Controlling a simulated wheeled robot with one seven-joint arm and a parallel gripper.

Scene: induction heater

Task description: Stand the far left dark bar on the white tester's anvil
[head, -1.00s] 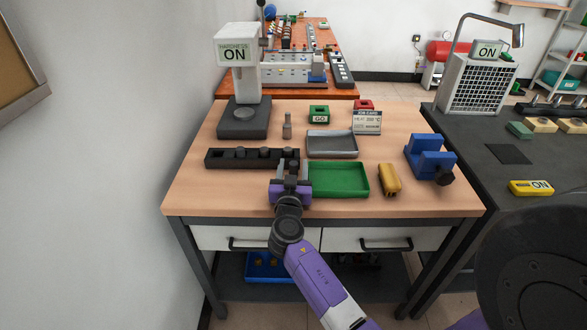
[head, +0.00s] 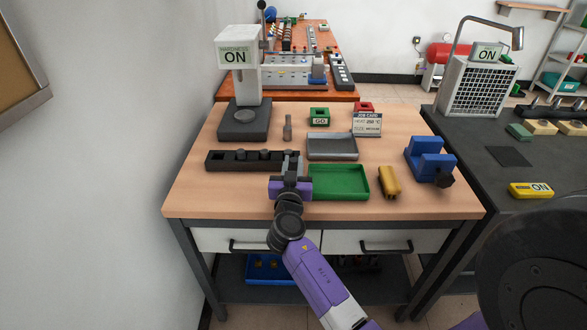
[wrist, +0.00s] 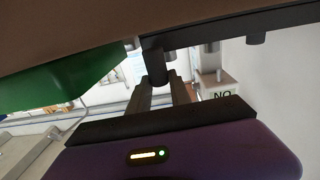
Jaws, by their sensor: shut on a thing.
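A dark rack (head: 222,161) lies across the left of the wooden table, with several dark round bars (head: 238,154) standing in it. My gripper (head: 291,161) is at the rack's right end, fingers pointing away from me. In the upside-down wrist view the fingers are shut on a dark bar (wrist: 156,68), close to the rack (wrist: 228,28). I cannot tell whether this bar is clear of its hole. The white tester (head: 238,70), its display reading ON, stands behind the rack at the left. Its round anvil (head: 243,117) on the dark base is bare.
A small grey post (head: 287,128) stands behind the rack. A grey tray (head: 332,147) and a green tray (head: 340,183) lie right of my gripper. A brass-coloured block (head: 389,182) and blue vise (head: 430,160) are further right. A job card (head: 367,124) stands behind.

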